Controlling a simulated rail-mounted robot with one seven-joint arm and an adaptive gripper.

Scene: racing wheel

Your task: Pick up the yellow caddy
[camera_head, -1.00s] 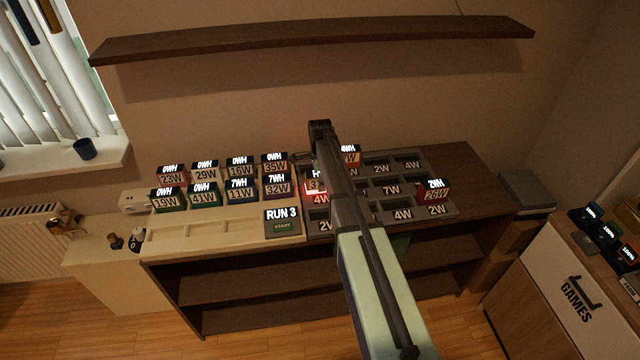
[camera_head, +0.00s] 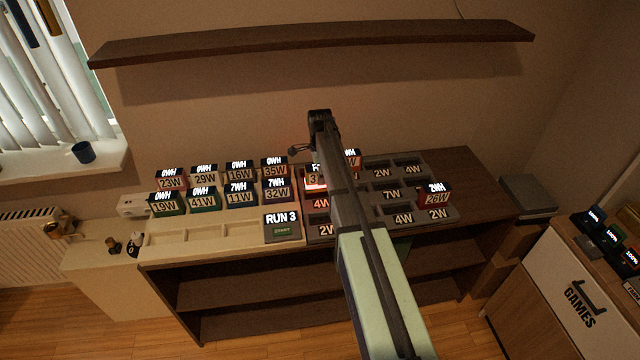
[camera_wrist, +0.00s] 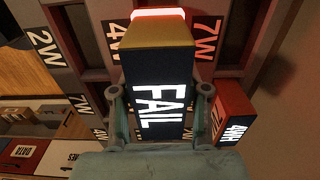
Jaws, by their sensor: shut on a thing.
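In the wrist view, the yellow caddy (camera_wrist: 158,34) shows a yellow end and a dark face lit with the word FAIL. My gripper (camera_wrist: 160,108) is shut on it, one finger on each side. A red light glows at its far end. In the head view, a red-lit block (camera_head: 314,183) with a partly covered label stands in the dark rack, beside my arm. My arm hides part of it and most of my gripper. I cannot tell how far the caddy is clear of its slot.
The dark rack (camera_head: 391,191) has several empty slots marked in watts. A red caddy (camera_head: 434,196) sits at its right; another red one (camera_wrist: 232,112) is close beside my gripper. Several caddies fill the pale rack (camera_head: 190,236) at left. A long shelf (camera_head: 310,42) hangs above.

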